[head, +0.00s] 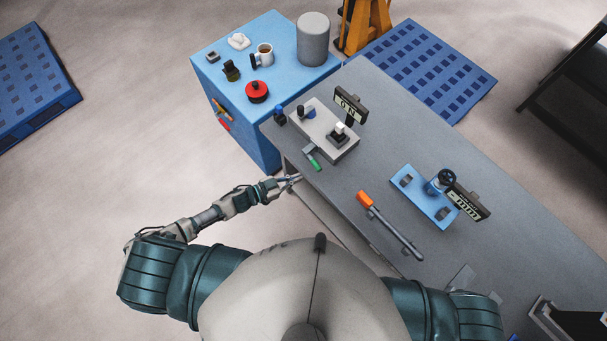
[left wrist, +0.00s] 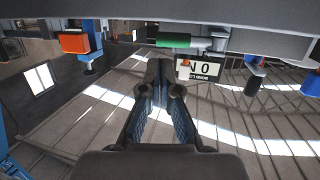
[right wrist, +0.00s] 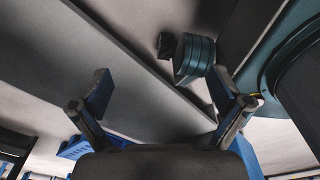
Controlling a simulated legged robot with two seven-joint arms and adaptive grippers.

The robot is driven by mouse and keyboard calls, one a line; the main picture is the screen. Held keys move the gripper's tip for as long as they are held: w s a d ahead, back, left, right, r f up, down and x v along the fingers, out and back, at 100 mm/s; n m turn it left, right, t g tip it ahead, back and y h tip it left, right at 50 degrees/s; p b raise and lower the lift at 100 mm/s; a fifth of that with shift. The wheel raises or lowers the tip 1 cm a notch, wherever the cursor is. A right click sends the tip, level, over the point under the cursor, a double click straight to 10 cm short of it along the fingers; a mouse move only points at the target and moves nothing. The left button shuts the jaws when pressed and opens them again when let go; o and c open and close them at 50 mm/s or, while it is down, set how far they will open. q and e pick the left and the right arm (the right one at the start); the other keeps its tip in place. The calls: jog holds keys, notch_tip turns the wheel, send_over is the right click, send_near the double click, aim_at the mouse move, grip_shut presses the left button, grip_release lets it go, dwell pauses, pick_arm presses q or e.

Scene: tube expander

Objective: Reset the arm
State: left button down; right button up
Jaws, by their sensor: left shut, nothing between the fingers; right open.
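My left gripper (head: 291,181) is at the left edge of the grey table (head: 345,180), empty, with its fingers together. In the left wrist view its closed fingers (left wrist: 161,75) point toward the table's underside and edge. A lever with a green handle (head: 314,162) lies by the light grey fixture (head: 325,130), a little above and right of the left gripper in the head view. The green handle (left wrist: 174,41) also shows in the left wrist view, apart from the fingers. My right gripper (right wrist: 160,90) is open and empty in the right wrist view; I cannot make it out in the head view.
An orange-handled tool (head: 365,198) lies on the table, left of a blue device (head: 425,196) with a display (head: 468,203). A black "ON" sign (head: 350,104) stands by the fixture. A blue cabinet (head: 250,130) holds a mug (head: 264,54) and a grey cylinder (head: 313,40).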

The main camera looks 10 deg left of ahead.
pick_arm(q)
jog(key=shift+s+f+v, duration=0.35)
jog(key=shift+f+v, duration=0.3)
jog(key=shift+v, duration=2.85)
jog(key=s+a+f+n+y, duration=0.25)
jog(key=a+f+y, duration=0.3)
jog(key=f, duration=0.55)
jog(key=s+a+f+n+y, duration=0.1)
jog(key=a+f+n+y, duration=0.25)
jog(key=a+f, duration=0.6)
jog(key=s+d+f+g+y, duration=0.1)
jog(key=s+d+f+g, duration=0.1)
jog(key=s+f, duration=0.3)
jog(key=s+d+f+n+g+y, duration=0.1)
jog(key=s+f+g, duration=0.3)
jog(key=s, duration=1)
jog(key=s+d+f+n+g+y, duration=0.1)
jog(key=s+d+f, duration=0.3)
jog(key=s+f, duration=0.4)
jog(key=shift+s+g+b, duration=0.45)
jog(key=shift+s+g, duration=0.2)
jog(key=shift+g, duration=0.25)
pick_arm(e)
jog(key=shift+w+f, duration=0.2)
jog(key=shift+f, duration=0.35)
